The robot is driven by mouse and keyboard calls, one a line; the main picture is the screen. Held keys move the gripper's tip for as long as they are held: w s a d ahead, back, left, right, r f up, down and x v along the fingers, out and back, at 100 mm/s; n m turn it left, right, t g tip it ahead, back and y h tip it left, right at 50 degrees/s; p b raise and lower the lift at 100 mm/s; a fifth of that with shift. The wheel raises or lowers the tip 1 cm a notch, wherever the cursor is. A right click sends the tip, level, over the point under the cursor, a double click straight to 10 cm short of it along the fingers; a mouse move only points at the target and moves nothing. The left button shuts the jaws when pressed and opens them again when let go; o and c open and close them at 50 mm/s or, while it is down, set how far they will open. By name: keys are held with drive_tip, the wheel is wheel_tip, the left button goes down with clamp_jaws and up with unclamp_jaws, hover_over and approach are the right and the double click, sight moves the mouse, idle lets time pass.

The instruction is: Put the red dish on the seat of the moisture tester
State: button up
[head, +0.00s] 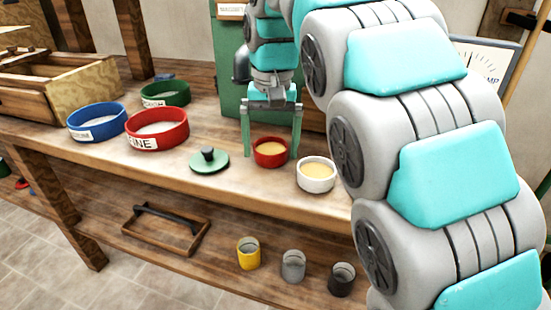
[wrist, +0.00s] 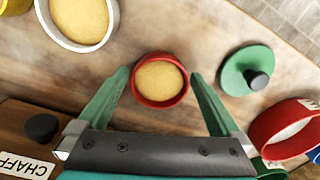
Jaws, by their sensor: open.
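The red dish (head: 270,152), filled with something yellow, stands on the wooden bench top. It also shows in the wrist view (wrist: 160,81). My gripper (head: 271,156) is open, with its two green fingers pointing down on either side of the red dish. In the wrist view the fingers (wrist: 158,80) stand apart from the dish, with a gap on each side. The green machine (head: 229,80) behind my gripper may be the moisture tester; its label is too small to read and I cannot make out its seat.
A white dish (head: 316,177) with yellow contents stands right of the red dish. A green lid with a black knob (head: 209,160) lies to the left. Red (head: 157,128), blue (head: 97,122) and green (head: 165,94) round sieves stand farther left. Several cups sit on the lower shelf.

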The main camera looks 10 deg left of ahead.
drive_tip(key=shift+c, duration=0.2)
drive_tip(key=c, duration=1.3)
drive_tip(key=shift+r, duration=0.2)
